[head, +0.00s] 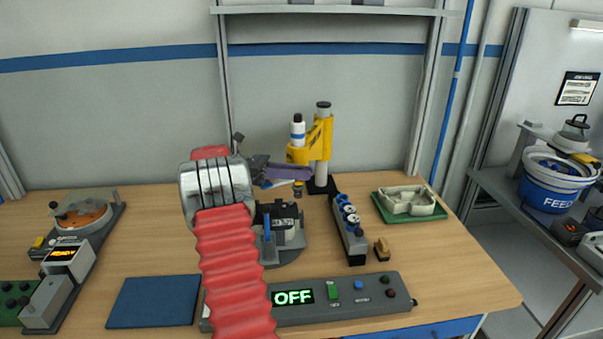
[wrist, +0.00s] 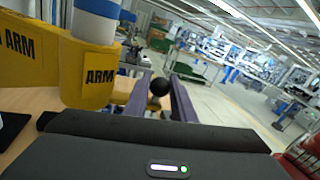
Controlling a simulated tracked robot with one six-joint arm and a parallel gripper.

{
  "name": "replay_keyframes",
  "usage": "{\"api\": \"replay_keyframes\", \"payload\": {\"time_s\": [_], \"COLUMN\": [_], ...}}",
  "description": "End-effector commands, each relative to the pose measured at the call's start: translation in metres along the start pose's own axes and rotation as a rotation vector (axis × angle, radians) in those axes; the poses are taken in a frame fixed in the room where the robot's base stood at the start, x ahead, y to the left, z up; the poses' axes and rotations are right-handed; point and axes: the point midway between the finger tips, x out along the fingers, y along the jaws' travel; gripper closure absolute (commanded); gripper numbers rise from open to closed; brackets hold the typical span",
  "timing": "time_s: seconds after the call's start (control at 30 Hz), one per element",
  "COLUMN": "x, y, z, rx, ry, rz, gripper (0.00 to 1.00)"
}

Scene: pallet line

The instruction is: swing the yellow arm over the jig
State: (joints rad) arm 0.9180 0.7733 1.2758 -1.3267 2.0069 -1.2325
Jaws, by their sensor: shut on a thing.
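The yellow arm (head: 316,146) is mounted on an upright post (head: 323,112) at the back of the bench and carries a white and blue cylinder (head: 298,132). It fills the left of the wrist view, lettered ARM (wrist: 100,77). My gripper (head: 286,174) has its purple fingers close to the arm's left end. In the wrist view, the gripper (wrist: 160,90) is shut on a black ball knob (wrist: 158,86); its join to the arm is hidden. A grey fixture with a blue handle, seemingly the jig (head: 288,235), stands in front of the arm, partly behind my red sleeve.
A rack of blue and white parts (head: 348,228) stands right of the fixture. A green board (head: 410,205) with a grey tray is farther right. A control box reading OFF (head: 345,300) lies in front.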

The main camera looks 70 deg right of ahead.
Motion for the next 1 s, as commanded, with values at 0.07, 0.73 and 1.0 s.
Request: {"api": "replay_keyframes", "payload": {"time_s": [0.07, 0.73, 1.0], "x": [-0.001, -0.003, 0.009], "y": [0.000, 0.000, 0.000], "z": [0.001, 0.001, 0.001], "rx": [0.001, 0.001, 0.001], "ry": [-0.001, -0.002, -0.006], "rz": [0.002, 0.009, 0.029], "gripper": [1.00, 0.59, 0.59]}}
